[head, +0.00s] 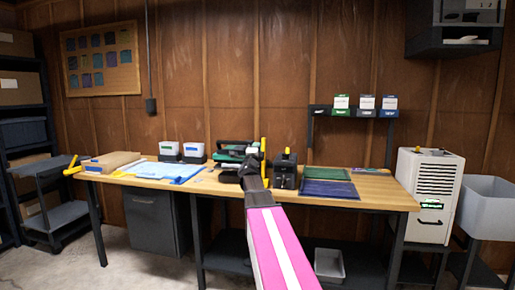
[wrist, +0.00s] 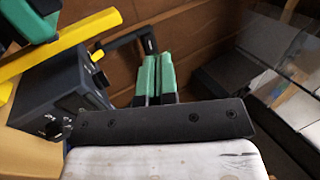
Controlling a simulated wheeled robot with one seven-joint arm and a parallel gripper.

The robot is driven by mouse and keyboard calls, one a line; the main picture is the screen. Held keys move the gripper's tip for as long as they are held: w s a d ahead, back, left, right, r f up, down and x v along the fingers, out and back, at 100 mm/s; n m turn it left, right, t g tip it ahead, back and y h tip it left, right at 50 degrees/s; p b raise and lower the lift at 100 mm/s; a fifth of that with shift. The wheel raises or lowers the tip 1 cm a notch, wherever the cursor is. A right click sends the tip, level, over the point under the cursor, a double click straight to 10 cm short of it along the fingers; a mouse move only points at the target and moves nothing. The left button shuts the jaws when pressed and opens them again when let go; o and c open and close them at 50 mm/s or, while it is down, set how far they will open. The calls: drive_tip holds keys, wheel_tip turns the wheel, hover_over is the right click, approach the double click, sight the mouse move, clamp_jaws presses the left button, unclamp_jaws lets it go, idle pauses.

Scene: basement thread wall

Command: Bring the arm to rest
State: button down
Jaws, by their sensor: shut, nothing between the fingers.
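My arm (head: 278,248), pink with a white stripe, reaches forward from the bottom centre of the head view to the middle of the workbench. Its dark wrist end is over the bench in front of the dark machines, and the fingertips are hard to make out there. In the wrist view my gripper (wrist: 155,78) shows two green-padded fingers side by side, closed together with nothing between them. A dark box with knobs (wrist: 62,98) and a yellow bar (wrist: 55,58) are close to the left of the fingers.
The wooden workbench (head: 385,197) carries a dark box machine (head: 286,170), a green-and-black machine (head: 232,149), blue sheets (head: 160,171) and dark mats (head: 328,188). A rack (head: 351,112) stands behind. A white cabinet (head: 428,195) and grey bin (head: 486,207) stand right, a cart (head: 60,215) left.

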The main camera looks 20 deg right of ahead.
drive_tip(key=s+a+f+n+g+y, duration=0.2)
drive_tip(key=a+f+n+y, duration=0.3)
drive_tip(key=f, duration=0.5)
drive_tip(key=s+a+f+n+g+y, duration=0.2)
drive_tip(key=a+f+n+g+y, duration=0.15)
drive_tip(key=a+f+n, duration=0.5)
drive_tip(key=s+a+f+n+g+y, duration=0.1)
drive_tip(key=s+a+f+n+y, duration=0.3)
drive_tip(key=f, duration=0.8)
drive_tip(key=s+a+f+n+g, duration=0.3)
drive_tip(key=s+f+g, duration=0.3)
drive_tip(key=s+f, duration=0.3)
drive_tip(key=s+a+f+n+g, duration=0.3)
drive_tip(key=s+f+g, duration=0.4)
drive_tip(key=s, duration=0.8)
wheel_tip(320, 180, down, 2)
drive_tip(key=shift+s+f+n, duration=0.2)
drive_tip(key=shift+n, duration=0.45)
drive_tip(key=shift+y, duration=0.25)
